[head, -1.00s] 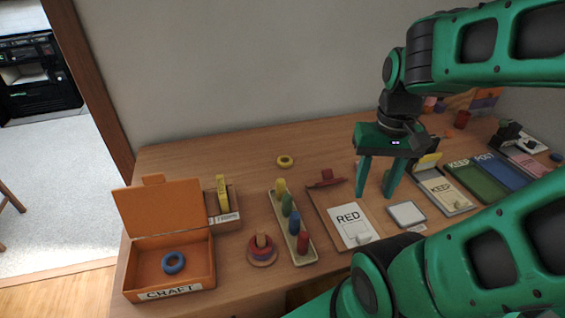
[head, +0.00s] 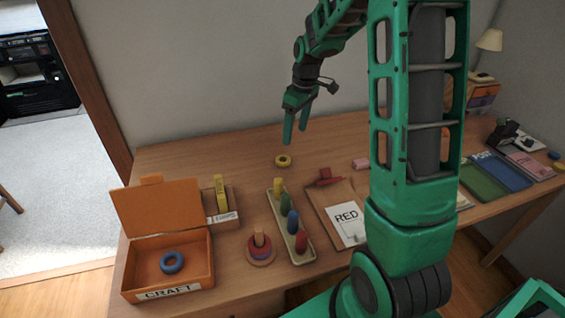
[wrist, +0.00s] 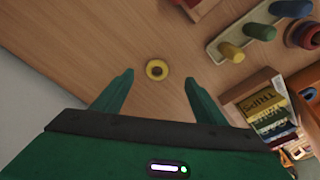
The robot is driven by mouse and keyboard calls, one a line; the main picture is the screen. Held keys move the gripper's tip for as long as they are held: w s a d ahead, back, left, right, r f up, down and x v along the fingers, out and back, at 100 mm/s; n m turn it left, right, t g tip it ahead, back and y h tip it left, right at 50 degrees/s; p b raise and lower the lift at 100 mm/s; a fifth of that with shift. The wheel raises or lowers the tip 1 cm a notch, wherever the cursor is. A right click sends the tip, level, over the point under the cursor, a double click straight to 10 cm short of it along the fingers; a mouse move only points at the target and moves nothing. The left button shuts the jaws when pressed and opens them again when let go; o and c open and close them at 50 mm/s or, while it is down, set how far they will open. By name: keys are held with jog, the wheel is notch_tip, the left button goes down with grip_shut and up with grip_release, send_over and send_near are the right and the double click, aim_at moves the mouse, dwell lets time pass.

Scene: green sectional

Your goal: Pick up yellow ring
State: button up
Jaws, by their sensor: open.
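My gripper (head: 296,136) is open and empty above the table, a little above and behind the ring in the head view. In the wrist view my gripper (wrist: 158,80) has its two green fingers spread apart, with nothing between them touching the ring.
A tray of colored pegs (head: 290,231), a ring stacker (head: 260,254) and a clipboard marked RED (head: 320,209) stand nearer the front. An orange box marked CRAFT (head: 206,258) holds a blue ring (head: 171,262). Bare table surrounds the yellow ring.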

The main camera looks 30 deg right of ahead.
jog(key=w+f+n, duration=0.1)
jog(key=w+f, duration=0.2)
jog(key=w, duration=0.1)
send_over(284, 155)
jog(key=s, duration=0.2)
jog(key=f, duration=0.4)
jog(key=shift+a, duration=0.3)
jog(key=shift+a+f, duration=0.2)
jog(key=shift+f, duration=1.3)
jog(key=shift+a+f, duration=0.15)
jog(key=shift+f, duration=1.35)
jog(key=c, duration=1.1)
